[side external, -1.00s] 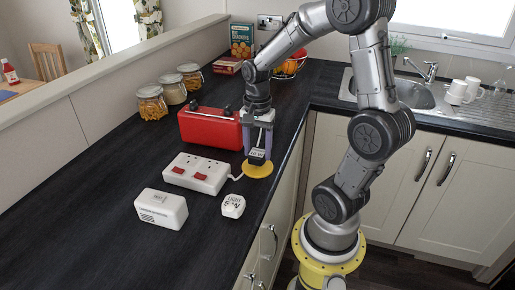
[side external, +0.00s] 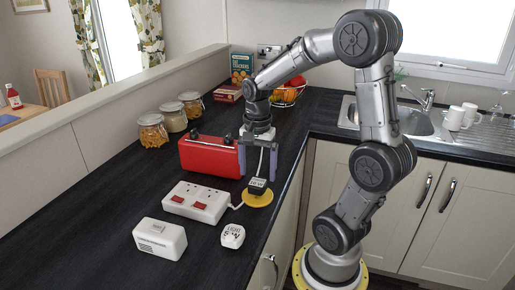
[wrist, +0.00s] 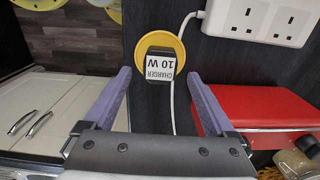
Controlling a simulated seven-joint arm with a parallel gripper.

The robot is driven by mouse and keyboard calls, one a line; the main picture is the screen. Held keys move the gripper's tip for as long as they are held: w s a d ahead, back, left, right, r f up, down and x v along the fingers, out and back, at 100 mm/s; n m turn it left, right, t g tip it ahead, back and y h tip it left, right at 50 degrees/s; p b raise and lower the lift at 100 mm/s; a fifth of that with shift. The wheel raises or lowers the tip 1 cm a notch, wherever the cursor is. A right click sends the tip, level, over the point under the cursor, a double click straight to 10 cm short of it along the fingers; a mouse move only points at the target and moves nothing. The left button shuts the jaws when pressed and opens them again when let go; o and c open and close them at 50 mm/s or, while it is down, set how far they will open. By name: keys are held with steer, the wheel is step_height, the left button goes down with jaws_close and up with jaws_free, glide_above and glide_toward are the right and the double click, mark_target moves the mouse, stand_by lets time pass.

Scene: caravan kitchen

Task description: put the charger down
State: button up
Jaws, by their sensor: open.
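The charger (side external: 258,186) is a small black block with a white label reading "CHARGER 10 W" in the wrist view (wrist: 160,67). It rests on a round yellow disc (side external: 262,200) on the dark worktop. A white cable runs from near it in the wrist view. My gripper (side external: 259,178) is open, its two purple fingers apart on either side of the charger and slightly above it. In the wrist view, the fingers (wrist: 158,75) stand clear of the charger, with nothing held between them.
A white double socket block (side external: 196,201) with red switches lies left of the disc. A red radio-like box (side external: 208,156) stands close behind. A white box (side external: 160,239) and a white "LIGHT" block (side external: 233,236) lie nearer. The worktop edge is close on the right.

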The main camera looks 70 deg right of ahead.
mark_target(257, 182)
step_height(257, 182, up, 9)
steer(key=s+a+n+t, duration=0.2)
steer(key=s+a+n, duration=0.1)
steer(key=a+n, duration=0.4)
steer(key=s+a+n+t, duration=0.3)
steer(key=a+n, duration=0.4)
steer(key=n, duration=0.4)
steer(key=shift+s+a+f+t, duration=0.3)
steer(key=shift+s+a+f, duration=0.05)
steer(key=shift+f, duration=0.1)
